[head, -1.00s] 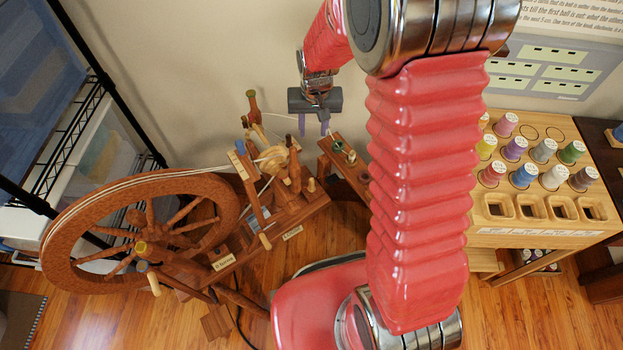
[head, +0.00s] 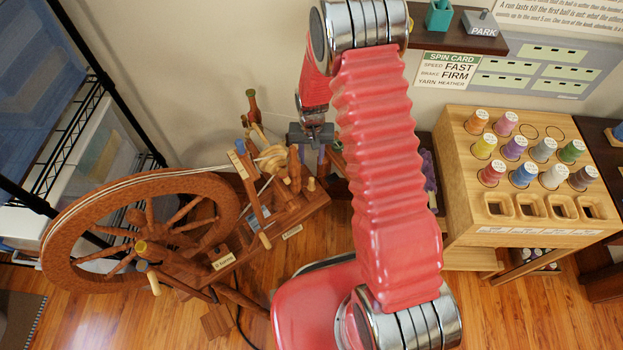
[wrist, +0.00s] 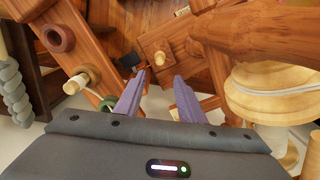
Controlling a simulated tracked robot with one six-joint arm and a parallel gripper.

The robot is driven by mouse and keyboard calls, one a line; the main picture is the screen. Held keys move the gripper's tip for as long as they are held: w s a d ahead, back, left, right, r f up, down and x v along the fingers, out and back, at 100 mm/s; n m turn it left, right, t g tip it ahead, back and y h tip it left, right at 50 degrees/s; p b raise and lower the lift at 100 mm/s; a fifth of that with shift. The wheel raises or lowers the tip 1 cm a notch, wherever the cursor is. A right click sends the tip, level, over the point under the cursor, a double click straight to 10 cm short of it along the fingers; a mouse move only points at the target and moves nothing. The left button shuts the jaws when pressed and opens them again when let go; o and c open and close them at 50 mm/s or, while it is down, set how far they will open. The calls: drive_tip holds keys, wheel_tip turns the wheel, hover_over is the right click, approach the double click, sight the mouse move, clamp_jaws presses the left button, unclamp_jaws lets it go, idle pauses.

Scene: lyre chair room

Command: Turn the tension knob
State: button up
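The wooden spinning wheel (head: 140,235) stands at the left in the head view. A small pale knob (head: 311,184) stands at the right end of its bench; a pale peg (wrist: 160,58) on a wood block in the wrist view may be this one. I cannot tell for certain which is the tension knob. My gripper (head: 311,150) hangs over the right part of the bench. In the wrist view its two purple fingers (wrist: 159,80) are apart with nothing between them. The pale peg lies beyond the fingertips, seemingly not touched.
A bobbin (wrist: 270,95) with pale yarn is close to the right finger. A wooden bar with a peg (wrist: 78,84) is at the left. A thread rack (head: 480,195) stands at the right. A spin card (head: 448,70) reads speed fast, brake firm, yarn heather.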

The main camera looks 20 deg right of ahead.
sight(311, 179)
drive_tip(key=shift+f, duration=0.1)
drive_tip(key=shift+f, duration=6.8)
drive_tip(key=shift+c, duration=0.6)
clamp_jaws()
